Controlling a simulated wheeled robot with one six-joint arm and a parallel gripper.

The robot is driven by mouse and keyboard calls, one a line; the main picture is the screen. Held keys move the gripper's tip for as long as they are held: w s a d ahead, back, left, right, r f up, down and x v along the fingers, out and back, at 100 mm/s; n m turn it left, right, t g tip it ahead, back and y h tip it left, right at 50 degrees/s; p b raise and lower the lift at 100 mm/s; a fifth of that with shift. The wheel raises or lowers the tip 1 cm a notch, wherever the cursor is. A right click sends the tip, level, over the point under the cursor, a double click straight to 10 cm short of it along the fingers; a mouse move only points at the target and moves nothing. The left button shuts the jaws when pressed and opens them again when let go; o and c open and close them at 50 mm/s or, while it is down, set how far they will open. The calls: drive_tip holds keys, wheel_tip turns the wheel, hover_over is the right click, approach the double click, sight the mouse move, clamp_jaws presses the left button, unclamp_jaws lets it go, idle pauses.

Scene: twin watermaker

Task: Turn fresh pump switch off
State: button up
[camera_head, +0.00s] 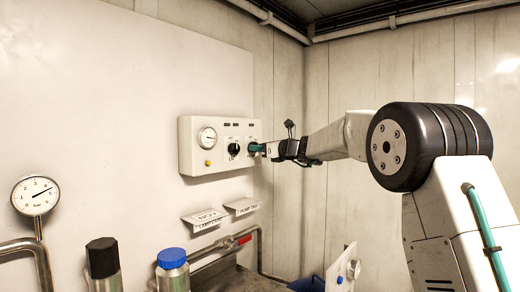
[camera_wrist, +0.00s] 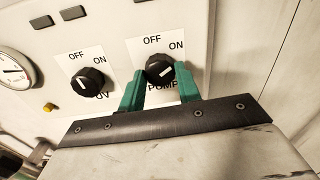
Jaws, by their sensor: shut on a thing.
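The fresh pump switch is a black rotary knob (camera_wrist: 158,66) on a white label with OFF above, ON at upper right and PUMP below. Its white mark slants to the right, on the ON side. My gripper (camera_wrist: 160,75) has one green finger on each side of this knob and is shut on it. In the head view, my gripper (camera_head: 262,148) reaches the right end of the white control panel (camera_head: 196,160) and hides the pump knob there.
A second black knob (camera_wrist: 86,80), labelled UV, sits just left of the pump knob. The panel also carries a round gauge (camera_head: 208,137) and a yellow button (camera_head: 208,163). Two small label signs (camera_head: 242,206), pipes and bottles (camera_head: 172,272) are below. A wall corner is close to the right.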

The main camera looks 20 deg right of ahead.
drive_tip(key=n, duration=1.1)
drive_tip(key=shift+f+n, duration=0.1)
drive_tip(key=shift+n, duration=0.3)
idle(0.5)
drive_tip(key=o, duration=1)
drive_tip(key=shift+c, duration=0.2)
drive_tip(key=shift+s, duration=0.1)
